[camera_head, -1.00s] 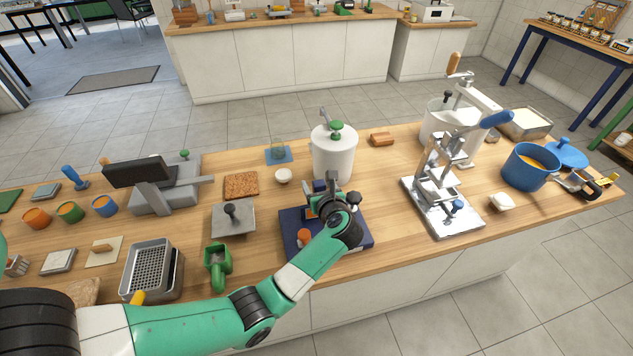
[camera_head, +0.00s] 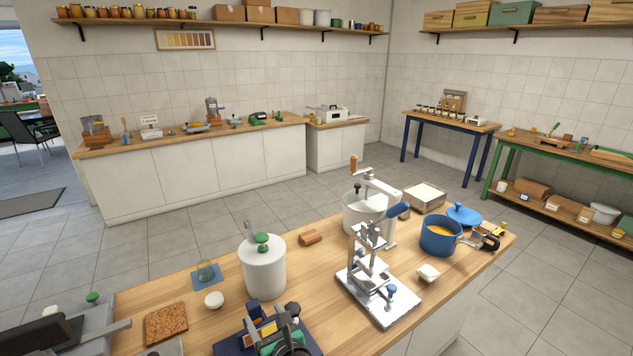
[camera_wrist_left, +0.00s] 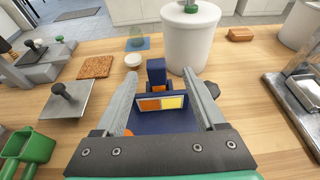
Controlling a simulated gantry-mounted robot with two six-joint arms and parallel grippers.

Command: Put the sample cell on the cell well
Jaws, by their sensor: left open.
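A small clear glass vessel, which looks like the sample cell (camera_head: 206,271), stands on a blue mat (camera_head: 198,282) left of the white tank; it also shows in the left wrist view (camera_wrist_left: 137,43). A navy-blue stand (camera_head: 229,345), with an orange and a yellow window (camera_wrist_left: 161,103) on its upright, is below my left gripper (camera_head: 270,326). I cannot make out the cell well on it; my gripper covers part of the stand. My left gripper is open and empty, its fingers either side of the stand's upright in the wrist view. My right gripper is not in view.
The white tank (camera_head: 264,270) with a green knob stands just beyond the stand. A small white bowl (camera_head: 214,300) and a brown honeycomb slab (camera_head: 166,324) lie to the left. A metal press (camera_head: 376,290) and a blue pot (camera_head: 438,237) stand to the right.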

